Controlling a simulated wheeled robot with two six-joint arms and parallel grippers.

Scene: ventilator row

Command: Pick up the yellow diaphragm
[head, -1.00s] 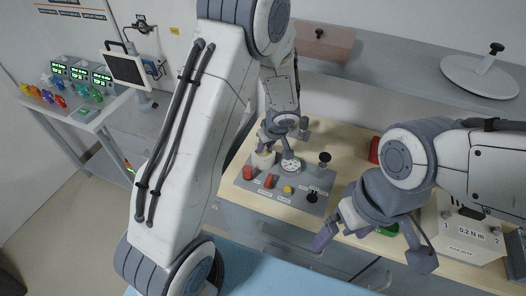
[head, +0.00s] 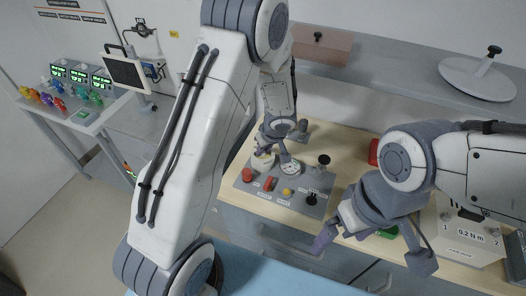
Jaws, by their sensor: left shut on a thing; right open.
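A small round yellow piece (head: 287,191), which looks like the yellow diaphragm, sits on the grey fixture plate (head: 243,185) on the wooden bench top. My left gripper (head: 282,146) is over the back of this plate, behind the yellow piece and apart from it. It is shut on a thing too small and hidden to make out. A white dial-like disc (head: 290,168) and a pale cup-shaped piece (head: 262,161) are just below it. My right gripper (head: 372,252) is open and empty, in front of the bench at the right of the plate.
The plate also carries red pieces (head: 247,174) and black knobs (head: 324,160). A side table (head: 88,118) with coloured parts is far left. A round stand (head: 478,80) is at back right.

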